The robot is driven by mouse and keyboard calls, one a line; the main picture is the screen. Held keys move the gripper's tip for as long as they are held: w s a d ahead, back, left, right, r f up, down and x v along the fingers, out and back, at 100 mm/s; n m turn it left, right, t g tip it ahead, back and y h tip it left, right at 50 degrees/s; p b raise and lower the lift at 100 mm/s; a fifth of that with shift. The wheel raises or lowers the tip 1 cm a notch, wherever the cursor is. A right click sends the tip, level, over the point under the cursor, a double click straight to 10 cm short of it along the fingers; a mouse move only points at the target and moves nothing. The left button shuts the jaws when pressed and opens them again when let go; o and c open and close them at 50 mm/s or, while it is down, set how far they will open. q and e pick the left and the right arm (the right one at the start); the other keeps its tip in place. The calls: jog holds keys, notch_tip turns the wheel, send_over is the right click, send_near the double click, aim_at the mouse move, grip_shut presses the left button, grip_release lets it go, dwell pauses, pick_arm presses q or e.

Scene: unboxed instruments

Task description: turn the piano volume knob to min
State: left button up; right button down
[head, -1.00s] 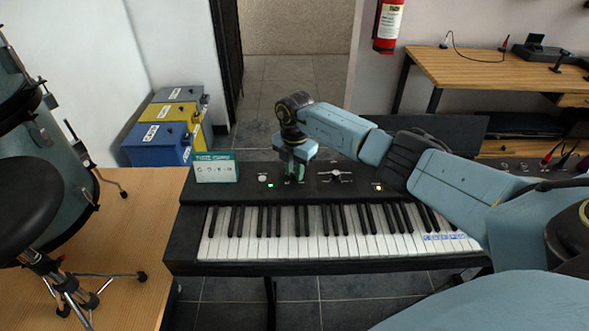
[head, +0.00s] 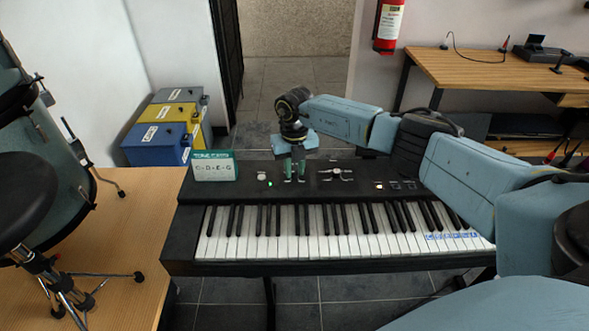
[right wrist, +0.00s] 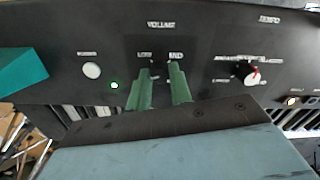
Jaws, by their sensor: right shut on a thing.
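The black piano (head: 350,263) stands in front of me, with a control panel along its back. My right gripper (head: 294,177) comes down on that panel, left of its middle. In the right wrist view its two green fingers (right wrist: 163,74) stand just below the VOLUME label (right wrist: 161,25). They are shut on the volume knob, with a narrow dark gap between them. The knob is dark and mostly hidden, so its pointer setting cannot be read. My left gripper is not in view.
A round white button (right wrist: 92,70) and a lit green lamp (right wrist: 114,86) are left of the fingers. A knob with a red mark (right wrist: 252,76) is to the right. A drum stool (head: 25,190) is at far left.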

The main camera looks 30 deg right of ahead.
aim_at(295, 172)
jog(key=n+b, duration=0.1)
jog(key=n, duration=0.4)
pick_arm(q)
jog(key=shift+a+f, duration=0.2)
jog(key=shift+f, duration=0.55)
pick_arm(e)
jog(key=shift+n, duration=0.5)
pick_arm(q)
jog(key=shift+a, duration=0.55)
pick_arm(e)
jog(key=c, duration=1.3)
grip_release()
jog(key=shift+o, duration=0.2)
jog(key=shift+r, duration=0.15)
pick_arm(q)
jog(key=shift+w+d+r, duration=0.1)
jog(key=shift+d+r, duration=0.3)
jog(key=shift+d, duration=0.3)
pick_arm(e)
notch_tip(295, 172, up, 13)
jog(key=shift+r, duration=0.1)
